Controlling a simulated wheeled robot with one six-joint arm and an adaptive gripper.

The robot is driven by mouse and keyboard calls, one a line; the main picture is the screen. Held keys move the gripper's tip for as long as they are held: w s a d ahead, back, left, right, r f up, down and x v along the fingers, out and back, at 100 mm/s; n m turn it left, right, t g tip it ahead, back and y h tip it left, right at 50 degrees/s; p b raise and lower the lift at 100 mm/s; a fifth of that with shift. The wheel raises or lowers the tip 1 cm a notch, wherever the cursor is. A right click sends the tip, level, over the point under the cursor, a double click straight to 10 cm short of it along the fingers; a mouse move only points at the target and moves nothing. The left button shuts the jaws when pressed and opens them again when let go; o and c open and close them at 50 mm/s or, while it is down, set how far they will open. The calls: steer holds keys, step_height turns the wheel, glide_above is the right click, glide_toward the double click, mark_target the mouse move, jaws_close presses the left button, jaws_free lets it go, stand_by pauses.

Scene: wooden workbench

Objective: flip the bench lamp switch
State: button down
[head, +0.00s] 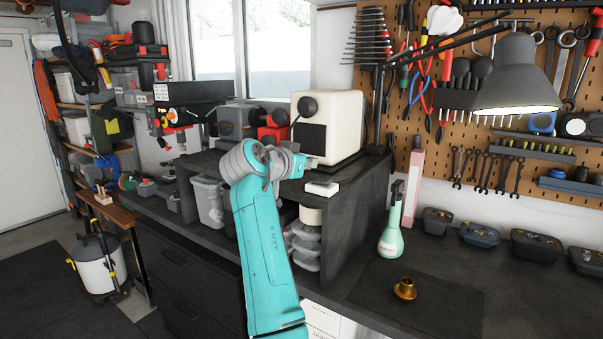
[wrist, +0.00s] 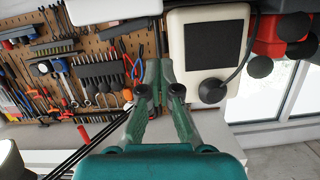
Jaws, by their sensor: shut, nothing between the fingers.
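The bench lamp (head: 515,78) has a grey shade on a black jointed arm at the upper right, and its underside looks bright. A small white box (head: 322,188), which looks like the switch, sits at the front edge of the dark raised shelf. Its rocker position is too small to tell. My gripper (head: 312,162) is just above and behind the box in the picture, apart from it as far as I can see. In the wrist view my gripper (wrist: 161,68) has its fingers together and empty. A pale block (wrist: 112,10) at the top edge there may be the same box.
A cream machine (head: 345,128) stands on the shelf (head: 352,205) close behind my gripper. It also shows in the wrist view (wrist: 183,62). A green flask (head: 391,240) and a brass piece (head: 405,289) stand on the bench to the right. Tools hang on the pegboard (head: 410,150).

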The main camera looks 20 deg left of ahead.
steer(key=r+v, duration=0.1)
steer(key=v, duration=0.9)
steer(key=shift+a, duration=0.35)
steer(key=shift+w, duration=0.1)
